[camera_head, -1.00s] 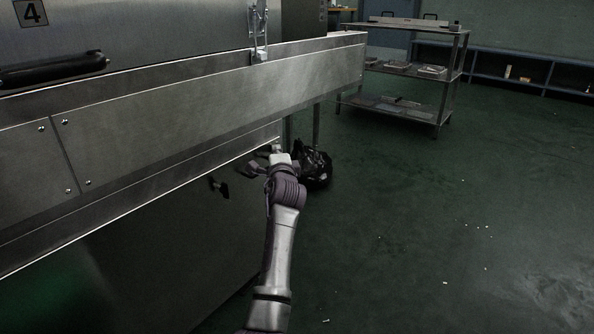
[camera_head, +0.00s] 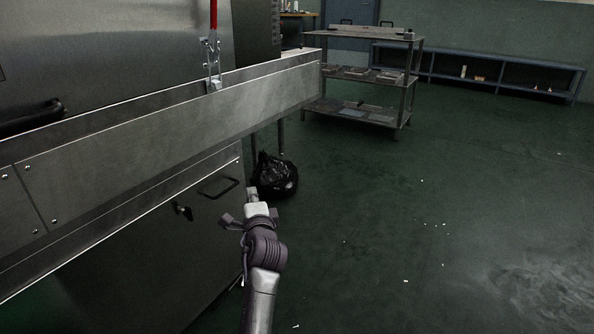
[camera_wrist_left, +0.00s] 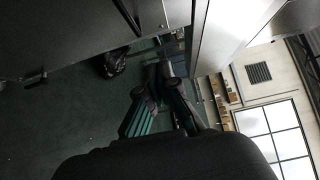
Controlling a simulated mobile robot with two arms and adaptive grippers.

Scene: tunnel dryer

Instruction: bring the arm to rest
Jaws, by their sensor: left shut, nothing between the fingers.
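My left arm comes up from the bottom of the head view, and its gripper (camera_head: 254,200) is beside the lower cabinet of the steel dryer (camera_head: 170,120), in front of a black bag. In the left wrist view the fingers (camera_wrist_left: 160,95) are shut with nothing between them. The gripper appears apart from the dryer and the bag. My right gripper is in neither view.
The black bag (camera_head: 275,175) lies on the floor by the dryer's legs; it also shows in the left wrist view (camera_wrist_left: 112,63). A cabinet handle (camera_head: 218,187) is close by. A metal shelf cart (camera_head: 362,75) stands behind. The green floor (camera_head: 420,220) to the right is mostly clear, with small scraps.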

